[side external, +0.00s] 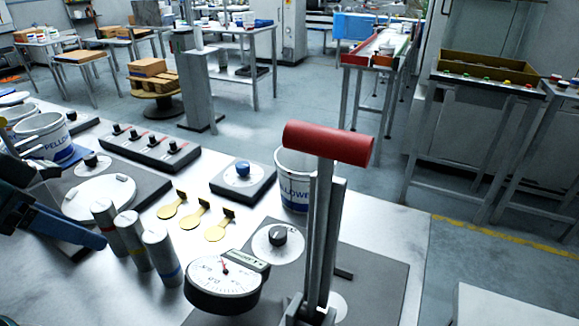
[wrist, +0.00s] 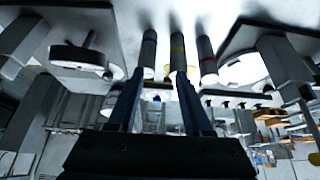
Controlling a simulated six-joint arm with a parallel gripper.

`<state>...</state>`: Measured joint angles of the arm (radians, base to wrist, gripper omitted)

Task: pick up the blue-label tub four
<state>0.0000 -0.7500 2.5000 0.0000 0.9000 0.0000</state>
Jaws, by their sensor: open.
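A white tub with a blue label reading "PELLOWE" (side external: 45,138) stands at the left in the side view, behind my gripper. A similar blue-label tub (side external: 293,190) stands at centre, partly hidden by a red-handled lever. A third pale tub (side external: 12,115) is cut by the left edge. I cannot read a number on any tub, so I cannot tell which is tub four. My gripper (wrist: 160,75) is open, with nothing between its fingers. It also shows at the left of the side view (side external: 80,208), apart from the tubs.
The red-handled lever (side external: 328,146) rises tall at the front. Several grey cylinders (side external: 135,240), a dial gauge (side external: 224,284), yellow tags (side external: 195,213), a switch panel (side external: 148,150) and a blue-knob block (side external: 243,172) crowd the metal bench.

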